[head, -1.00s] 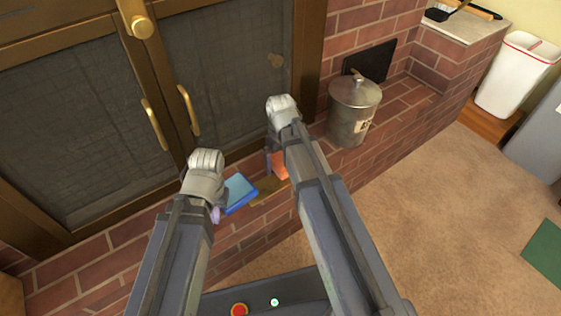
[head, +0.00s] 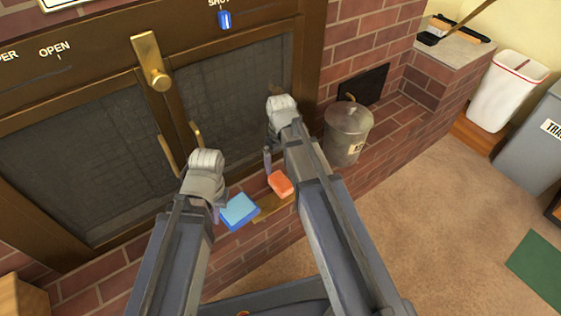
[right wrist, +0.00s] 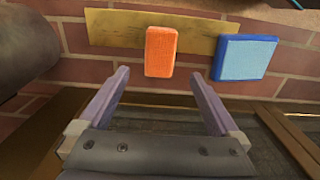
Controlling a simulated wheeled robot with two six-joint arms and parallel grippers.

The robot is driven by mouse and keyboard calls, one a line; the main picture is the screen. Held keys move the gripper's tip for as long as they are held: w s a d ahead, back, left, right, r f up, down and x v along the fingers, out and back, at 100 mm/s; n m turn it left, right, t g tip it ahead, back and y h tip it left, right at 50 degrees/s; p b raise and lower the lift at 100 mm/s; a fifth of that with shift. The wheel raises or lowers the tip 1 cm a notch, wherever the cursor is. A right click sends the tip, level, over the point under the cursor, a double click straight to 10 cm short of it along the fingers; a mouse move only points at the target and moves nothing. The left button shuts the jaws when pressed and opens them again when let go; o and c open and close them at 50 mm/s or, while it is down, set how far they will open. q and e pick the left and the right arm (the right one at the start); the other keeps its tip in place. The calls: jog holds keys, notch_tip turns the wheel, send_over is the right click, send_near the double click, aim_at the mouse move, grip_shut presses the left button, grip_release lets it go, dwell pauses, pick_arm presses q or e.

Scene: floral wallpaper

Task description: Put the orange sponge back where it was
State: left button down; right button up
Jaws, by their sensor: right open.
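The orange sponge (head: 280,183) lies on a brass-coloured strip (head: 270,208) on the brick ledge. In the right wrist view the orange sponge (right wrist: 161,52) is just beyond the fingertips, apart from them, with the strip (right wrist: 110,28) under it. My right gripper (right wrist: 158,80) is open and empty. In the head view my right gripper (head: 268,160) is just above the sponge, partly hidden by its arm. A blue sponge (head: 239,210) lies at the strip's left end. My left gripper (head: 216,213) is beside the blue sponge; its fingers are mostly hidden.
A metal ash bucket (head: 348,133) stands on the ledge to the right. Fireplace doors with a brass handle (head: 151,62) rise behind my grippers. The brick ledge between the orange sponge and the bucket looks clear. A white bin (head: 506,92) stands at the far right.

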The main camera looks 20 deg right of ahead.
pick_arm(q)
jog(key=shift+r, duration=0.65)
pick_arm(e)
jog(key=s+a+r+h, duration=0.1)
jog(key=s+a, duration=0.9)
jog(key=s, duration=0.4)
jog(key=shift+a+r, duration=0.15)
jog(key=shift+r, duration=0.05)
pick_arm(q)
jog(key=shift+p, duration=0.3)
pick_arm(e)
jog(key=shift+s, duration=0.1)
pick_arm(q)
notch_tip(320, 180, up, 36)
jog(key=p, duration=3.6)
pick_arm(e)
notch_tip(320, 180, up, 36)
jog(key=shift+a, duration=0.1)
